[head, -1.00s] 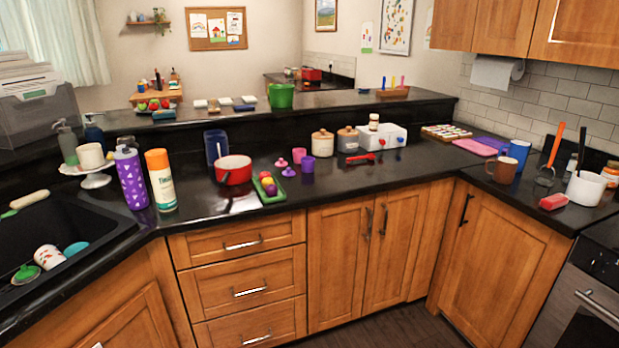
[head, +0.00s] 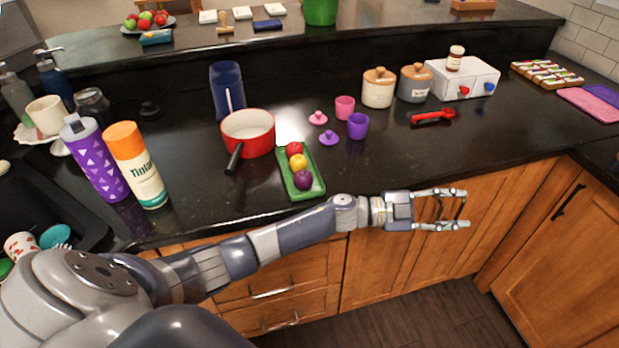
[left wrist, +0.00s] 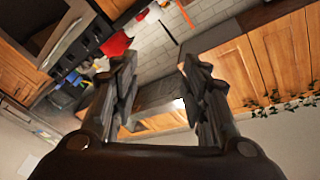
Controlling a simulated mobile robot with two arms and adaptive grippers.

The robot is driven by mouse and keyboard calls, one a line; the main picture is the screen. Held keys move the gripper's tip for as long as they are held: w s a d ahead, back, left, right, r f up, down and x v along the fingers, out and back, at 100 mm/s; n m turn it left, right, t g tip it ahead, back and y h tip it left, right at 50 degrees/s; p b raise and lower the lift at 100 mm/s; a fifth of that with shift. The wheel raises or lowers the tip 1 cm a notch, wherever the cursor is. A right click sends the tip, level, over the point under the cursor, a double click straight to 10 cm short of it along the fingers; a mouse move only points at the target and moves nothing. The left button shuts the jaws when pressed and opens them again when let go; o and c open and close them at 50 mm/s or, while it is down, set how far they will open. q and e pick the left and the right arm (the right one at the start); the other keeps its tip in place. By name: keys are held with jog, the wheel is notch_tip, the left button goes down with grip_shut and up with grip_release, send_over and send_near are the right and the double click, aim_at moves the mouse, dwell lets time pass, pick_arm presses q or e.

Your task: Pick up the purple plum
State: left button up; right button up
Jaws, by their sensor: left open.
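The purple plum (head: 303,180) lies at the near end of a small green tray (head: 315,187) on the black counter. A yellow fruit (head: 298,161) and a red fruit (head: 294,148) lie behind it in the same tray. My left gripper (head: 466,208) is open and empty in front of the cabinet doors, to the right of the tray and apart from it. In the left wrist view its two fingers (left wrist: 158,80) are spread with nothing between them. The plum cannot be made out in the left wrist view. My right gripper is not in view.
A red pot (head: 250,131) with a black handle stands just left of the tray. A purple cup (head: 357,126) and small lids are behind right. A purple bottle (head: 95,160) and an orange-capped can (head: 136,165) stand at left. Counter right of the tray is clear.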

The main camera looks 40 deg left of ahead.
pick_arm(q)
jog(key=s+d+r+m+g, duration=0.2)
jog(key=s+r+m+g, duration=0.2)
jog(key=m+g, duration=0.3)
jog(key=g+y+p, duration=0.1)
jog(key=g+y, duration=0.3)
jog(key=y, duration=1.3)
send_near(305, 174)
notch_tip(305, 174, down, 4)
jog(key=shift+s+r+p, duration=0.1)
jog(key=shift+s+p, duration=0.05)
jog(key=shift+p, duration=0.25)
jog(key=shift+s+f, duration=0.1)
jog(key=shift+f, duration=0.5)
jog(key=shift+a+f+p, duration=0.15)
jog(key=shift+f+p, duration=0.2)
jog(key=shift+p, duration=0.05)
jog(key=f, duration=0.2)
jog(key=f+p, duration=0.1)
jog(key=f, duration=0.1)
jog(key=shift+s+a, duration=0.2)
jog(key=shift+a, duration=0.15)
jog(key=shift+f, duration=0.1)
jog(key=shift+c, duration=0.8)
jog(key=c, duration=0.6)
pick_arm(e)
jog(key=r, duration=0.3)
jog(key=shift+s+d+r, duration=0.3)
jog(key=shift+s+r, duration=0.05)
